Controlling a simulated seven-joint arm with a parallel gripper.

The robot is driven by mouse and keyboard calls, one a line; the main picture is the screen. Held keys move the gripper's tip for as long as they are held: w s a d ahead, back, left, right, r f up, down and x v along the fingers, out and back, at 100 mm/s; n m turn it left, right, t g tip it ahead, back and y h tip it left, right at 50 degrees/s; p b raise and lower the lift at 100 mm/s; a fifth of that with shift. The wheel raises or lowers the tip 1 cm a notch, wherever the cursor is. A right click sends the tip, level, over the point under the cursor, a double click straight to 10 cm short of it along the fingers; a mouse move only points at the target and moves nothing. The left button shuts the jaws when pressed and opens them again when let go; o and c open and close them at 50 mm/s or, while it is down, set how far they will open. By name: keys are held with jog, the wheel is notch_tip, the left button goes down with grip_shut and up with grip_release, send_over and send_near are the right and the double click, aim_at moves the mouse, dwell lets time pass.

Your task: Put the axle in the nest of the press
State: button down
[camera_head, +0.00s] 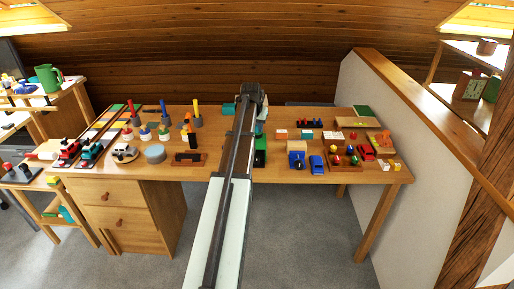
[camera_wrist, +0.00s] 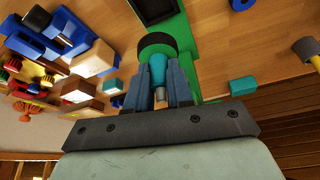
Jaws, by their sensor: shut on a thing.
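In the wrist view my gripper (camera_wrist: 158,80) is shut on a short teal piece with a grey pin end, which I take for the axle (camera_wrist: 157,73). A dark round disc (camera_wrist: 157,44) shows just beyond it; I cannot tell whether it is part of the axle or of the press. The green press (camera_wrist: 187,38), with a black square part, lies just beyond the fingers. In the head view a green and black part of the press (camera_head: 260,158) shows beside my arm. My arm hides the fingers and axle there, and the nest is not clearly seen.
Blue vehicles (camera_wrist: 60,35), white blocks and red balls crowd the left of the wrist view. A teal block (camera_wrist: 243,86) and a grey cylinder (camera_wrist: 304,48) lie at right. In the head view, toys fill both table sides; a white partition (camera_head: 375,130) stands at right.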

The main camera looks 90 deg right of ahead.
jog(key=shift+f, duration=5.15)
jog(key=shift+f, duration=0.1)
jog(key=c, duration=1)
grip_release()
jog(key=v, duration=1.2)
